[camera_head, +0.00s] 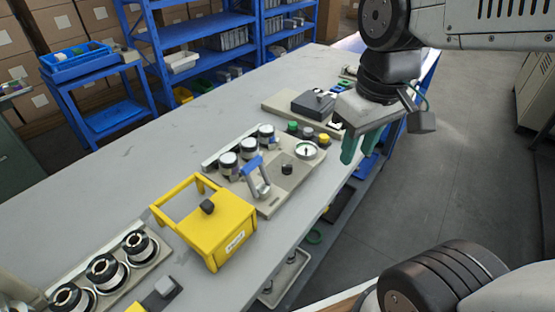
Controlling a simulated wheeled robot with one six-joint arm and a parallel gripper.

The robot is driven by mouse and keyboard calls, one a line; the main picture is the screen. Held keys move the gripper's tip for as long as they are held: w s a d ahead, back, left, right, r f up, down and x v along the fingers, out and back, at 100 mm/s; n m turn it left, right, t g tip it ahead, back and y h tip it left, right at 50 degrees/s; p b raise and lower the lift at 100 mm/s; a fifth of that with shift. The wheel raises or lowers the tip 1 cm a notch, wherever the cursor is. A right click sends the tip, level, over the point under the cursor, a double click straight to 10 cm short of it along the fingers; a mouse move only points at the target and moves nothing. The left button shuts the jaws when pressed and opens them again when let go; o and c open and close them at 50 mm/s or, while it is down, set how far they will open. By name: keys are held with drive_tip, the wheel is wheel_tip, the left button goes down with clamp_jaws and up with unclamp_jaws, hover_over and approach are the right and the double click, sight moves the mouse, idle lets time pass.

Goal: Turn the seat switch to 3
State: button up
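Several black knobs show, and I cannot tell from this view which one is the seat switch or read any numbers. One knob (287,169) sits on a beige panel (290,193) in the middle of the bench. Another knob (207,207) is at the yellow box-like frame (233,228). A dark grey box (313,104) with a small black top part stands farther back. My gripper (360,150) hangs at the bench's right edge, right of the panel, with its green fingers pointing down. The fingers are apart, with nothing visible between them.
Beside the knob are a round gauge (306,150), a blue-handled lever (258,177) and several black-topped cylinders (228,164). Green, grey and yellow buttons (307,133) stand behind. Ring-topped parts (106,270) are at the lower left. The left of the bench (110,172) is clear.

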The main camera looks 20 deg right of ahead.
drive_tip(key=w+a+f+n, duration=0.1)
drive_tip(key=w+f+n, duration=0.15)
drive_tip(key=w, duration=0.35)
drive_tip(key=w+f+n, duration=0.2)
drive_tip(key=w+n, duration=0.1)
drive_tip(key=w, duration=0.4)
drive_tip(key=n+g, duration=0.1)
drive_tip(key=n, duration=0.5)
approach(287, 166)
drive_tip(key=shift+d+f, duration=0.1)
drive_tip(key=shift+w+f, duration=0.15)
drive_tip(key=shift+f, duration=0.2)
wheel_tip(287, 166, down, 8)
drive_tip(key=shift+r, duration=0.2)
clamp_jaws()
